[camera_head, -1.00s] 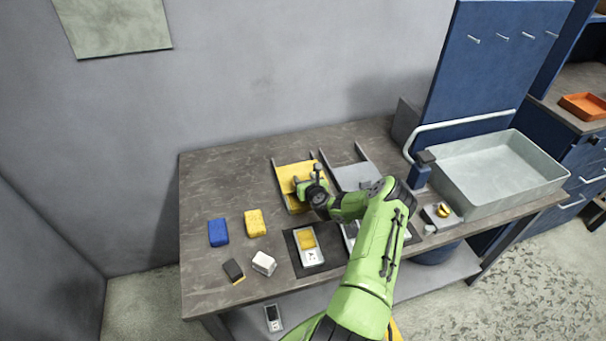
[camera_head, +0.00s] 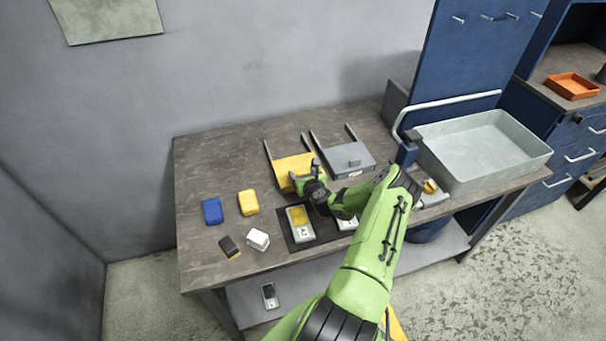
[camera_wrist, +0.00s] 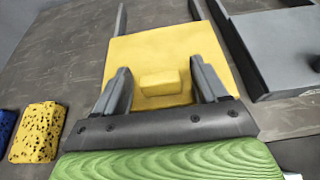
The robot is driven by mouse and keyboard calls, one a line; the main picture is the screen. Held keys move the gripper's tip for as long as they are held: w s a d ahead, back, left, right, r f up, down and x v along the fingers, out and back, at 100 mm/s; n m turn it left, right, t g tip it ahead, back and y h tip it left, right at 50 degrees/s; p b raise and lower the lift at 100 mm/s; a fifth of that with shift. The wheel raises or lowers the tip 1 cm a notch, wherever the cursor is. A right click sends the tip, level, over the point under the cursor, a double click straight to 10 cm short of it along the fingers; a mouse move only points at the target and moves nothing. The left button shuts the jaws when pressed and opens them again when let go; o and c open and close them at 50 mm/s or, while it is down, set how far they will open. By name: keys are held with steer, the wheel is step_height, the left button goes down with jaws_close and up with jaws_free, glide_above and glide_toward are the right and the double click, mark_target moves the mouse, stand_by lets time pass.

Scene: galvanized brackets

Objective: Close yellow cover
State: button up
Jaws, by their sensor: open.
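The yellow cover (camera_head: 292,164) is a flat sliding plate between two grey rails on the workbench. In the wrist view the cover (camera_wrist: 190,48) has a raised block handle (camera_wrist: 160,84) near its front edge. My gripper (camera_wrist: 162,84) is open, with one finger on each side of the handle; I cannot tell whether the fingers touch it. In the head view my gripper (camera_head: 308,178) is over the front part of the cover and hides the handle. The cover's front edge and what lies under it are hidden by my gripper.
A grey cover (camera_head: 345,158) on its own rails is to the right. A dark mat with a device (camera_head: 299,224) lies in front. Blue (camera_head: 212,211) and yellow (camera_head: 248,203) sponges are at left, near a white block (camera_head: 258,239). A large tray (camera_head: 495,145) stands at right.

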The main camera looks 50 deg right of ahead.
steer(key=b+v, duration=0.2)
steer(key=v, duration=1.3)
steer(key=shift+s+a, duration=0.2)
steer(key=shift+s, duration=0.1)
steer(key=shift+r, duration=0.1)
